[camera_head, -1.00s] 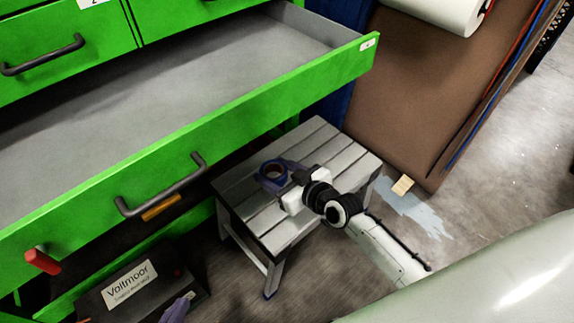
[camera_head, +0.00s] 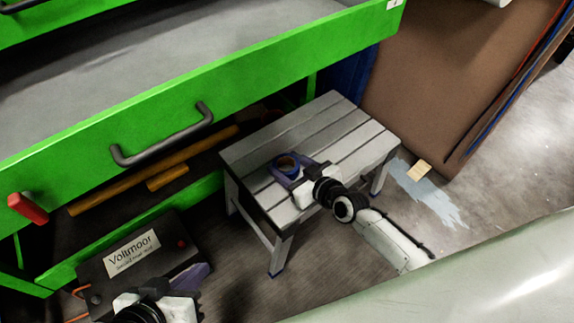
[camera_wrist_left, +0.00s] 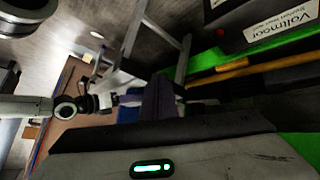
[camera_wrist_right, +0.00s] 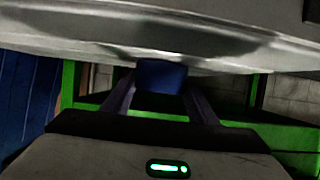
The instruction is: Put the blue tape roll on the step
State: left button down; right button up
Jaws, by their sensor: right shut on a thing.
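The blue tape roll (camera_head: 287,165), a ring with an orange-brown inside, is between the fingers of my right gripper (camera_head: 290,171) over the grey slatted step (camera_head: 325,130). In the right wrist view the roll (camera_wrist_right: 160,77) sits between the two purple fingers, close to a grey surface. I cannot tell whether it touches the step. My left gripper (camera_head: 190,278) is low at the left, in front of the dark Voltmoor box. Its purple fingers (camera_wrist_left: 163,98) are together and empty in the left wrist view.
The green drawer unit (camera_head: 200,85) has an open drawer above and left of the step. The Voltmoor box (camera_head: 135,250) lies on the floor at left. Brown panels (camera_head: 450,80) lean behind the step. A pale surface (camera_head: 470,270) fills the lower right.

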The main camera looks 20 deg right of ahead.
jog(key=shift+f, duration=0.2)
pick_arm(q)
jog(key=shift+d+r, duration=0.1)
jog(key=shift+r, duration=0.05)
pick_arm(e)
jog(key=o, duration=1.1)
jog(key=shift+r, duration=0.1)
jog(key=shift+r+p, duration=0.25)
jog(key=shift+p, duration=0.05)
pick_arm(q)
jog(key=a+p, duration=0.1)
jog(key=a+r+t+p, duration=0.1)
jog(key=p, duration=0.1)
jog(key=n+y+p, duration=0.1)
jog(key=shift+s+a+r, duration=0.2)
jog(key=shift+s+a, duration=0.2)
pick_arm(e)
jog(key=v, duration=1.2)
